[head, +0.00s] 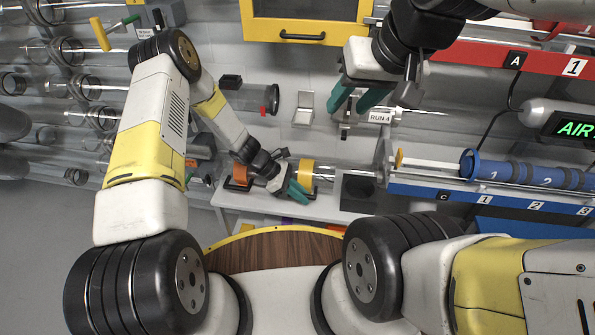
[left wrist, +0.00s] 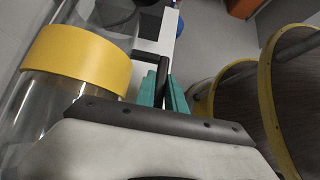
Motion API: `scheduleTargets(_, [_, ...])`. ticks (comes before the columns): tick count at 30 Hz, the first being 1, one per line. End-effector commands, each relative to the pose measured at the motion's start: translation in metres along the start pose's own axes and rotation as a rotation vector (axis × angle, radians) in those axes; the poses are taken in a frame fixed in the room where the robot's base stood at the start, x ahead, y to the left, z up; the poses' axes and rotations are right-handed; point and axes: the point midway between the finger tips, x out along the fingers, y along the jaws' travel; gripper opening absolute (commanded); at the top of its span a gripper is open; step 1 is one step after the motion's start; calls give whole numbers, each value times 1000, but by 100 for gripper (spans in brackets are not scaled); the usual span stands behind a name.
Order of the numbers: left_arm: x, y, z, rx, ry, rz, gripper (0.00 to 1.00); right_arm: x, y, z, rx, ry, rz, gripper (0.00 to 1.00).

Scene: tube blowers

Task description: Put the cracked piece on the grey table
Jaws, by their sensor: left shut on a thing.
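A clear tube (head: 323,173) with a yellow band (head: 305,172) lies along the grey table (head: 260,209) in the head view. In the left wrist view the clear tube (left wrist: 30,100) and its yellow band (left wrist: 78,60) are large at the left. My left gripper (head: 299,192) is beside the band; its teal fingers (left wrist: 164,90) are shut on a thin black bar (left wrist: 163,67). I cannot tell what the bar joins. No crack is clear enough to identify the cracked piece. My right gripper (head: 357,100) is open and empty, higher up near the wall.
A blue rack (head: 455,192) with numbered places holds a blue tube (head: 520,172) at right. A black square (head: 358,193) is on the table's right part. A yellow cabinet (head: 305,20) hangs above.

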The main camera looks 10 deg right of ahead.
Motion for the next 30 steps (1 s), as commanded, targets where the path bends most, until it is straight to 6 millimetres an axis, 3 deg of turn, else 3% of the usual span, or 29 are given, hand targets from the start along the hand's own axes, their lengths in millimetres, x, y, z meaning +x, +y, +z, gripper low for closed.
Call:
scheduleTargets(2, [2,0,-1,1,-1,0,0,0,0,0,0,0,0,40])
scheduleTargets(3, [2,0,-2,0,0,0,20,0,0,0,0,0,0,40])
scheduleTargets(6, [2,0,-1,0,0,0,36,0,0,0,0,0,0,40])
scheduleTargets(17, [-2,0,1,1,0,1,36,0,0,0,0,0,0,40])
scheduleTargets(23, [-32,1,0,2,1,3,36,0,0,0,0,0,0,40])
scheduleTargets(30, [-84,1,0,0,2,3,36,0,0,0,0,0,0,40])
